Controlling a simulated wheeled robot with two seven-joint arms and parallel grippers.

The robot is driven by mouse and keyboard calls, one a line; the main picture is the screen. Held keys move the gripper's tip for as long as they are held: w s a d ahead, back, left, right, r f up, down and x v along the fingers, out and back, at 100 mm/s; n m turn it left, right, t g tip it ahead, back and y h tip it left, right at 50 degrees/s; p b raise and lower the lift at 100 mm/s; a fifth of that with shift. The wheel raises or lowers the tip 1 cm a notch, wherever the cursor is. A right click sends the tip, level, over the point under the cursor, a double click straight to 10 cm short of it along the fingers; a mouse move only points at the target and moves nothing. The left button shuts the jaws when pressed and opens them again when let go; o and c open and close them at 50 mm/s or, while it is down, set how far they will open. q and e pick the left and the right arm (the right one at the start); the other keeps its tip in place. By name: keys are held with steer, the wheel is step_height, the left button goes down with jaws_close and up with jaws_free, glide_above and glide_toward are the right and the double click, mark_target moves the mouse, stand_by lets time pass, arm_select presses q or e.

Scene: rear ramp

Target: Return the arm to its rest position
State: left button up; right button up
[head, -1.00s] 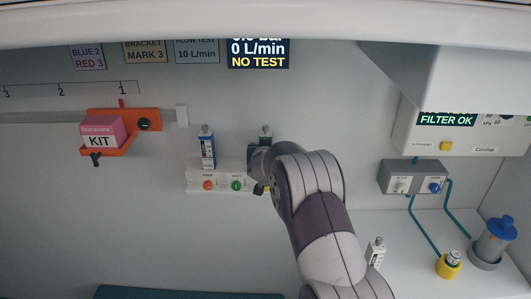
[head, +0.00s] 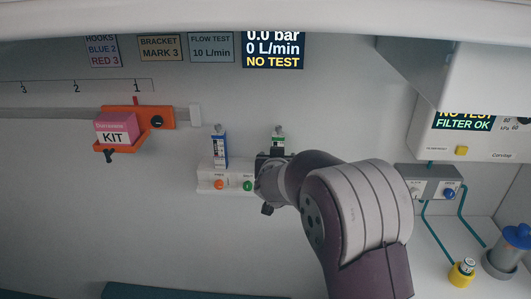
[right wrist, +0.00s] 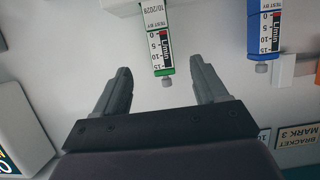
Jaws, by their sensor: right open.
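My right arm comes in from the lower right of the head view, its gripper (head: 268,178) in front of the wall outlet panel (head: 205,185). In the right wrist view the right gripper (right wrist: 160,72) is open, its fingers apart with nothing held between them. A green-marked flowmeter (right wrist: 157,40) shows upside down beyond and between the fingers; whether they touch it cannot be told. It also shows above the gripper in the head view (head: 278,142). A blue-marked flowmeter (head: 220,148) stands upright on the panel to the left. My left gripper is not in view.
An orange bracket (head: 165,117) on the wall rail holds a pink kit box (head: 112,128). At right are a grey connector box (head: 428,182) with teal hoses, a blue-lidded canister (head: 505,250) and an overhanging cabinet (head: 425,70). The wall below the bracket is clear.

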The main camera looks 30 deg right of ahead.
steer(key=s+a+f+n+g+y, duration=0.3)
steer(key=s+a+f+g+y, duration=0.35)
steer(key=s+a+f, duration=0.6)
steer(key=s+a+f+n+g, duration=0.1)
steer(key=s+a+g, duration=0.1)
steer(key=s, duration=0.4)
steer(key=s+a+f+n+g, duration=0.2)
steer(key=s, duration=0.4)
steer(key=shift+s+f+y, duration=0.15)
steer(key=shift+s+y, duration=0.15)
steer(key=shift+y, duration=0.05)
